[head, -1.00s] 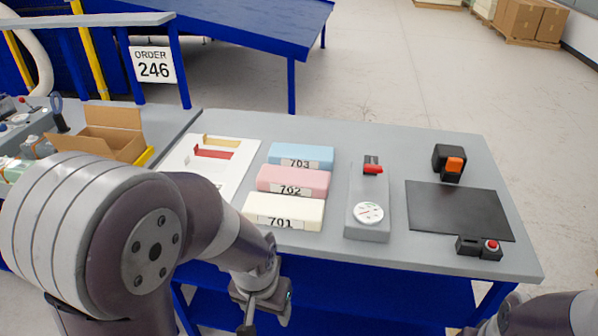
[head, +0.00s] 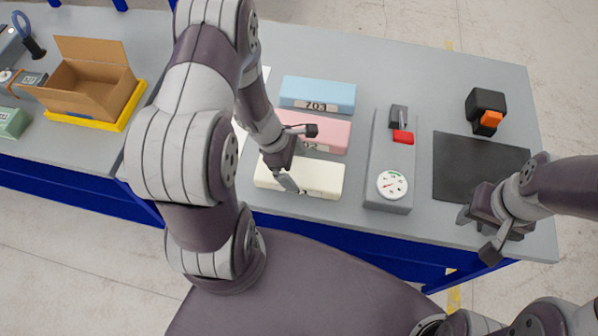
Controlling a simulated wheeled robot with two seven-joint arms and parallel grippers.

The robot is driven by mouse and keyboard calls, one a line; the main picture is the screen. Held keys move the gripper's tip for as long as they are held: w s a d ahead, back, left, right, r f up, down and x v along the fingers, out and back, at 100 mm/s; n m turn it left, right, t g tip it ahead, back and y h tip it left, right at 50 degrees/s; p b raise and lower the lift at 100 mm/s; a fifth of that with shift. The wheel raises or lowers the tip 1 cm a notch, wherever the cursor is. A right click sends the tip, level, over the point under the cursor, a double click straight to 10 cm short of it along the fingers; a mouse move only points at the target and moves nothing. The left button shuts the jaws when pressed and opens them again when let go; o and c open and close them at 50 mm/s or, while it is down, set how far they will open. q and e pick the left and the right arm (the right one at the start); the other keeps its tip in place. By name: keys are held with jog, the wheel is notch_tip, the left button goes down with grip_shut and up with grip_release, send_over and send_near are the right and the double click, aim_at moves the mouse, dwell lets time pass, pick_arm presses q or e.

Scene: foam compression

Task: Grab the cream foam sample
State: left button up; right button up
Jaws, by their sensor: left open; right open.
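The cream foam sample (head: 322,178) lies flat on the grey table, nearest the front edge in a column of three foam blocks. My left gripper (head: 297,158) is open and empty, with one fingertip over the cream block's left part and the other over the pink block. I cannot tell whether it touches either one. The gripper hides part of the cream block and its label. My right gripper (head: 477,232) is open and empty at the table's front right edge, by the black mat.
The pink foam block (head: 332,134) and blue foam block (head: 318,92) lie behind the cream one. A grey gauge device (head: 390,163) with a red lever stands to their right, then a black mat (head: 462,160) and a black-and-orange device (head: 487,108). A cardboard box (head: 88,82) stands far left.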

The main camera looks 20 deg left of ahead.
pick_arm(q)
jog(key=shift+x, duration=0.9)
jog(key=shift+a+r, duration=0.1)
jog(key=c, duration=0.7)
jog(key=shift+w, duration=0.1)
